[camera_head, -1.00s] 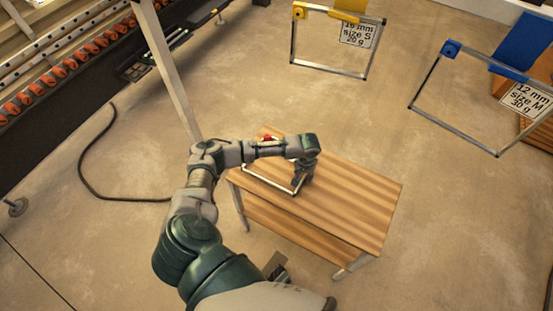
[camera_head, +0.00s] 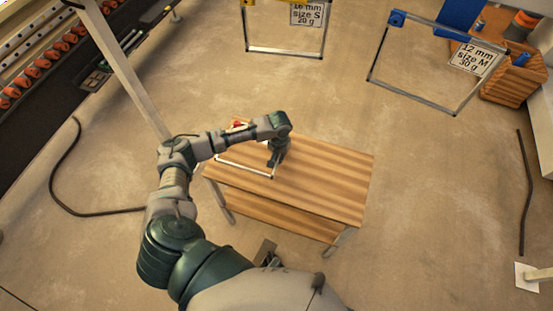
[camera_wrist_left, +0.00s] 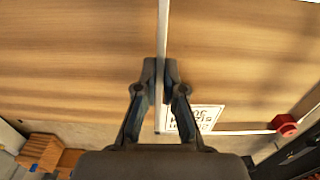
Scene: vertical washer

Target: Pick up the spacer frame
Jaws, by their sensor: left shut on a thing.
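The spacer frame (camera_head: 245,168) is a thin pale metal frame with a red corner (camera_head: 237,124), at the left part of the wooden table. My left gripper (camera_head: 275,160) is at its right side, pointing down. In the left wrist view the gripper (camera_wrist_left: 162,78) is shut on a straight bar of the spacer frame (camera_wrist_left: 163,30), which runs up between the fingertips. The red corner (camera_wrist_left: 285,125) and a white label (camera_wrist_left: 198,117) show at lower right. My forearm hides part of the frame. I cannot tell whether the frame touches the table. My right gripper is not in view.
The slatted wooden table (camera_head: 320,185) is bare on its right half. A yellow-cornered frame (camera_head: 285,52) and a blue-cornered frame (camera_head: 425,97) with labels are beyond it. A pale post (camera_head: 130,70) and dark machine stand at left. A cable (camera_head: 60,180) lies on the floor.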

